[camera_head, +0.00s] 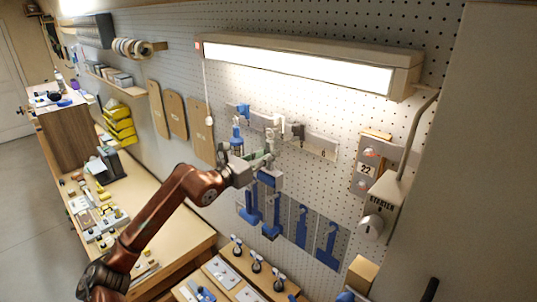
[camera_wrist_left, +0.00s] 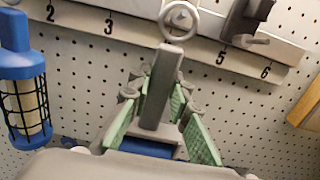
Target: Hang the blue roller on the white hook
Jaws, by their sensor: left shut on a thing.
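My left gripper (camera_head: 268,158) is shut on the grey handle (camera_wrist_left: 160,90) of the blue roller, between green pads in the left wrist view (camera_wrist_left: 155,112). The handle stands up with a ring at its top. The blue roller (camera_head: 269,179) shows below the gripper in the head view, and a bit of blue (camera_wrist_left: 150,149) shows between the fingers in the wrist view. The ring lies in front of the numbered rail (camera_wrist_left: 125,28), over a pale hook end (camera_wrist_left: 182,17). I cannot tell whether the ring is around the hook or only in front of it. My right gripper is not in view.
A blue caged lamp (camera_wrist_left: 25,90) hangs left of the gripper and a dark holder (camera_wrist_left: 245,18) sits on the rail to its right. Panels with blue shapes (camera_head: 302,225) are below. A lit lamp (camera_head: 300,65) is above. A bench (camera_head: 180,215) stands lower left.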

